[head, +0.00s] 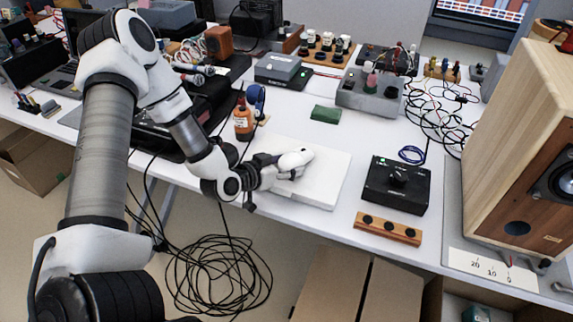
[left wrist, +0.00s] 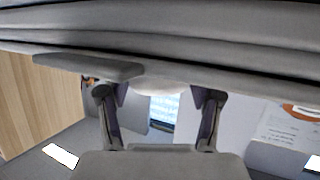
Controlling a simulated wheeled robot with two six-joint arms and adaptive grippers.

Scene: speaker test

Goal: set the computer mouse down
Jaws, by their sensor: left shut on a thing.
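The computer mouse (head: 296,158) is white and rounded. It is at the fingertips of my left gripper (head: 280,168), over the left part of a flat white board (head: 325,180) near the table's front edge. My left gripper is shut on the mouse; I cannot tell whether the mouse touches the board. In the left wrist view the two dark fingers of the gripper (left wrist: 158,98) stand on either side, with a pale curved bit of the mouse (left wrist: 160,87) between them. My right gripper is not in view.
An orange-brown bottle (head: 243,122) stands behind my gripper, with a green block (head: 325,114) behind the board. A black box with a knob (head: 395,187) and a wooden strip (head: 387,228) are to the right. A large wooden speaker (head: 520,140) stands at far right. Coiled cables lie on the floor.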

